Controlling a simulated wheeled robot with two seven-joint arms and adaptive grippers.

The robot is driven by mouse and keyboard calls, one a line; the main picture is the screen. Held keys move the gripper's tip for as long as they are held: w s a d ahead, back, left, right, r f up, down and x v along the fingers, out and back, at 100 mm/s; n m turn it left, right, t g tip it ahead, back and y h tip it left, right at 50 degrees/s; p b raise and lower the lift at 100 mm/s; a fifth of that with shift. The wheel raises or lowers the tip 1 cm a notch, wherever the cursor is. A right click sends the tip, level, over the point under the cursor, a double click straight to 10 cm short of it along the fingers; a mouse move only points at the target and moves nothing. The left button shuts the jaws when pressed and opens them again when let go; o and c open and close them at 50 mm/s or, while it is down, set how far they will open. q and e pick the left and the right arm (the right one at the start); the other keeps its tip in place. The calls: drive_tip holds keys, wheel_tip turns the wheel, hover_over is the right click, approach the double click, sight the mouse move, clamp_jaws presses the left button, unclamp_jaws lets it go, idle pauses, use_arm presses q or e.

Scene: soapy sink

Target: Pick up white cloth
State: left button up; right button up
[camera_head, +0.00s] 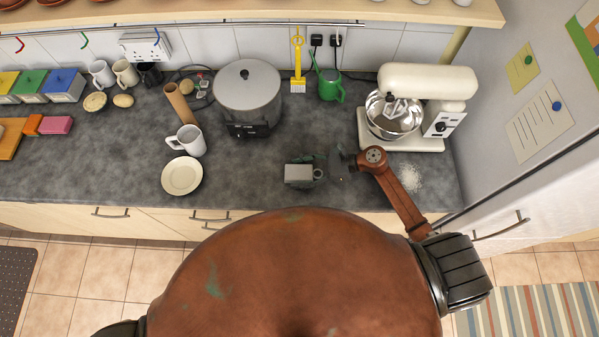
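I cannot make out a white cloth in the head view. My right arm comes in from the lower right, and its forearm reaches over the front of the dark grey counter (245,180). My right gripper (312,170) appears as a small grey and dark shape above the counter's front, left of the wrist. Its fingers are too small and overlapped to tell whether they are open or shut, and nothing is clearly held. My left gripper is out of view.
A white mug (188,141) and a pale plate (182,176) stand left of my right gripper. A large grey pot (247,88), a green watering can (331,86) and a cream stand mixer (428,82) stand behind. White powder (410,178) lies near my arm.

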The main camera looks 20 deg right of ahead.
drive_tip(key=c, duration=0.9)
drive_tip(key=shift+o, duration=0.2)
drive_tip(key=shift+r, duration=0.6)
drive_tip(key=s+d+r+b, duration=0.3)
drive_tip(key=s+r, duration=0.9)
drive_tip(key=s, duration=0.1)
drive_tip(key=shift+s+d, duration=0.25)
drive_tip(key=shift+s, duration=0.05)
drive_tip(key=o, duration=0.5)
drive_tip(key=shift+f, duration=0.1)
drive_tip(key=c, duration=0.5)
